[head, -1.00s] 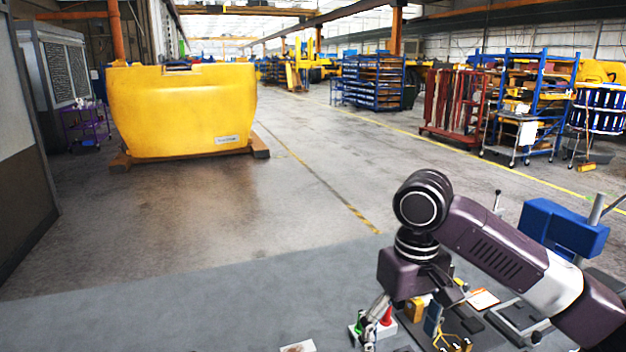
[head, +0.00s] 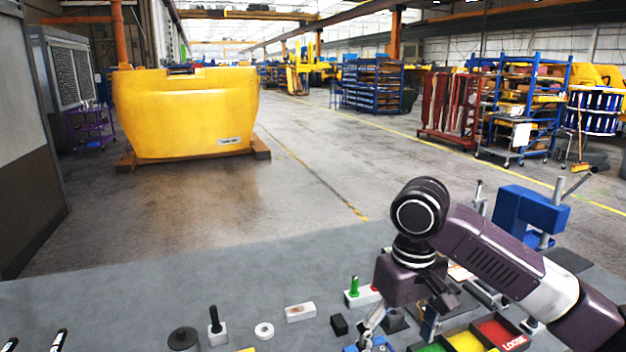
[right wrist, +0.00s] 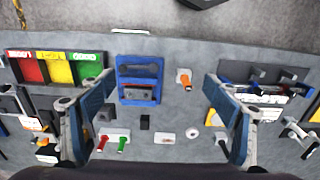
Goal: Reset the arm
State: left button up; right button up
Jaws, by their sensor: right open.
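My right arm comes in from the right in the head view, and its gripper (head: 370,337) hangs low over the grey bench (head: 120,300). In the right wrist view the two fingers of the right gripper (right wrist: 157,125) stand wide apart with nothing between their tips. Below them lie a blue tray (right wrist: 139,98) with dark parts and an orange-handled piece (right wrist: 186,82) on a pale block. Two slim dark tips (head: 58,341) show at the lower left edge of the head view. I cannot tell whether they are my left gripper.
Red, yellow and green bins (right wrist: 59,70) stand near the right arm. A green peg (head: 354,286), white block (head: 300,312), white ring (head: 264,330), black-handled block (head: 215,328) and dark cylinder (head: 183,339) lie spread out. A blue clamp-like device (head: 530,212) rises at right.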

jog(key=s+a+f+n+y, duration=0.1)
jog(key=s+a+f, duration=0.2)
jog(key=f, duration=0.3)
jog(key=s+a+f+t+y, duration=0.1)
jog(key=s+a+f+y, duration=0.1)
jog(key=a+f, duration=0.3)
jog(key=s+a+f+n+y, duration=0.1)
jog(key=s+a+f, duration=0.15)
jog(key=f, duration=0.55)
jog(key=s+d+f+m+t+h, duration=0.15)
jog(key=s+d+f, duration=0.25)
jog(key=s+d, duration=0.4)
jog(key=s+d+f+m+t+h, duration=0.1)
jog(key=s+d+f+m+h, duration=0.25)
jog(key=s+d, duration=0.5)
notch_tip(320, 180, down, 33)
jog(key=n+g+y+b, duration=0.1)
jog(key=g+b, duration=0.1)
jog(key=b, duration=0.4)
pick_arm(q)
notch_tip(320, 180, down, 10)
jog(key=b, duration=0.4)
jog(key=shift+w, duration=0.35)
pick_arm(e)
jog(key=s+d+f, duration=0.3)
jog(key=s+f, duration=1.4)
jog(key=f, duration=0.3)
jog(key=shift+s+g, duration=0.35)
jog(key=shift+s, duration=0.05)
